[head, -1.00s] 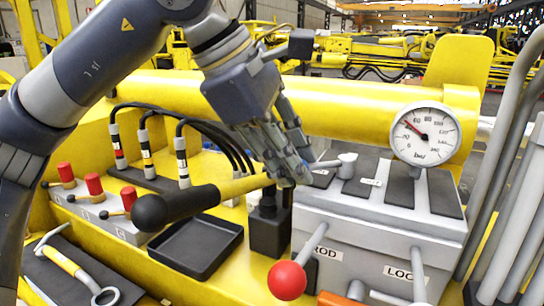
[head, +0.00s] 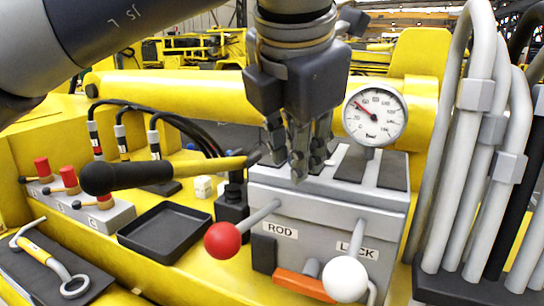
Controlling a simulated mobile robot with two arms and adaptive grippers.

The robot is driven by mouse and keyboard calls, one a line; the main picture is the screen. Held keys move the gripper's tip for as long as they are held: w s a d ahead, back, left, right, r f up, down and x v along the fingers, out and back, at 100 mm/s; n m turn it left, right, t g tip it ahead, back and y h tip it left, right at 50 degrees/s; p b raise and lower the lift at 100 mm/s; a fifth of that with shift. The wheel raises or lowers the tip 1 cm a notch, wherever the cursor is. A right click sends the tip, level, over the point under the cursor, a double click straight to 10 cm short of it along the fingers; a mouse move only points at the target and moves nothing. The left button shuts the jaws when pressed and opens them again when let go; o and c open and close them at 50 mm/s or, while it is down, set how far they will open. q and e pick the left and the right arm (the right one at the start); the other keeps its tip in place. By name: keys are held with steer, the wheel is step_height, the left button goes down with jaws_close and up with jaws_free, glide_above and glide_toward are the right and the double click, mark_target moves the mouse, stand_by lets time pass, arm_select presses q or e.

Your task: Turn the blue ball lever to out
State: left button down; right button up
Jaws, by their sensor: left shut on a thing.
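My left gripper (head: 298,168) comes down from the top and is over the left part of the grey valve box's (head: 335,205) top. Its fingers are shut on the end of a lever and hide it. No blue ball shows; the fingers cover the place where it would be. Only a little grey metal shows beside the fingertips. The position labels on the box top are mostly hidden. My right gripper is not in view.
On the box front are a red ball lever (head: 222,240) by "ROD" and a white ball lever (head: 345,279) by "LOCK". A pressure gauge (head: 375,115) stands behind, grey pipes (head: 475,150) at right. A black-knobbed yellow handle (head: 165,173) reaches left over a black tray (head: 166,232).

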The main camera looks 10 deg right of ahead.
arm_select(q)
steer(key=d+n+y, duration=0.1)
steer(key=d+n, duration=0.1)
steer(key=d+n+y+p, duration=0.1)
steer(key=d+n+y, duration=0.1)
steer(key=d+n, duration=0.1)
steer(key=shift+n+p, duration=0.3)
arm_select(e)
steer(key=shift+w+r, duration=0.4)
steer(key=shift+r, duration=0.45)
arm_select(q)
steer(key=shift+r, duration=0.1)
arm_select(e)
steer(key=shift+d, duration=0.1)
arm_select(q)
steer(key=c, duration=1.3)
jaws_free()
steer(key=shift+c, duration=0.2)
steer(key=shift+d, duration=0.1)
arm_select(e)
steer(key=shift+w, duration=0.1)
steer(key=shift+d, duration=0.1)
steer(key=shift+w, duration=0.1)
